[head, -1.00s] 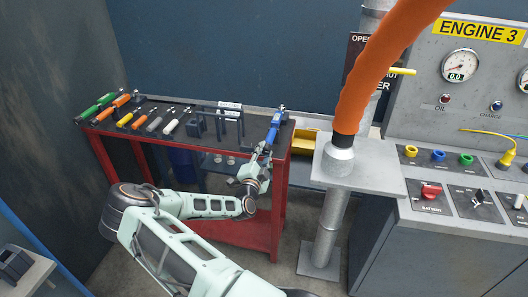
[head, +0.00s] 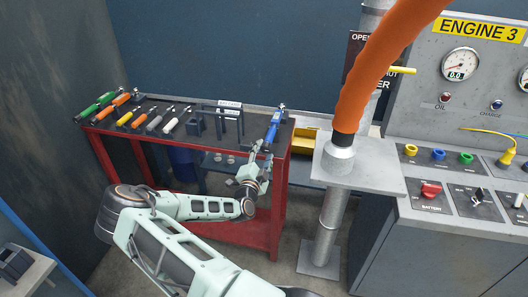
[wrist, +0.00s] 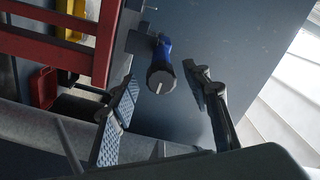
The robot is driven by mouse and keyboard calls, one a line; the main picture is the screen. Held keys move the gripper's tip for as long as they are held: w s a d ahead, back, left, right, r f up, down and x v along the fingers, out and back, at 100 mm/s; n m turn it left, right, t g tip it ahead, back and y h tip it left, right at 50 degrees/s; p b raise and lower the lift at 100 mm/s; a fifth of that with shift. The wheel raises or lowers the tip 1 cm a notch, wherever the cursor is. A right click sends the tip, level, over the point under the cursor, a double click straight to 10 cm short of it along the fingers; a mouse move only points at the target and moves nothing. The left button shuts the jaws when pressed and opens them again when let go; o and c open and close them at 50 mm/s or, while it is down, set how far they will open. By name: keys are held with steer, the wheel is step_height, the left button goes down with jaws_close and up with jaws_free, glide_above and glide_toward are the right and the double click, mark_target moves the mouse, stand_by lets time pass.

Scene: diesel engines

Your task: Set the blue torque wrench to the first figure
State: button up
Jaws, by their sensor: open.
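The blue torque wrench (head: 271,128) lies at the right end of the red tool cart's top in the head view. Its blue handle and grey round end knob, with a pale line across it, face the camera in the wrist view (wrist: 161,74). My gripper (wrist: 162,105) is open, with one finger on each side of the knob end and visible gaps to both. In the head view my gripper (head: 258,176) is just in front of the wrench's handle end; its fingertips are small there.
Several green, orange, yellow and grey tools (head: 127,118) lie along the cart's left side. A black holder (head: 222,115) stands mid-cart. A grey post with an orange hose (head: 372,75) stands right of the cart, beside the Engine 3 console (head: 450,160).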

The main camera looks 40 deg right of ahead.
steer(key=v, duration=1.1)
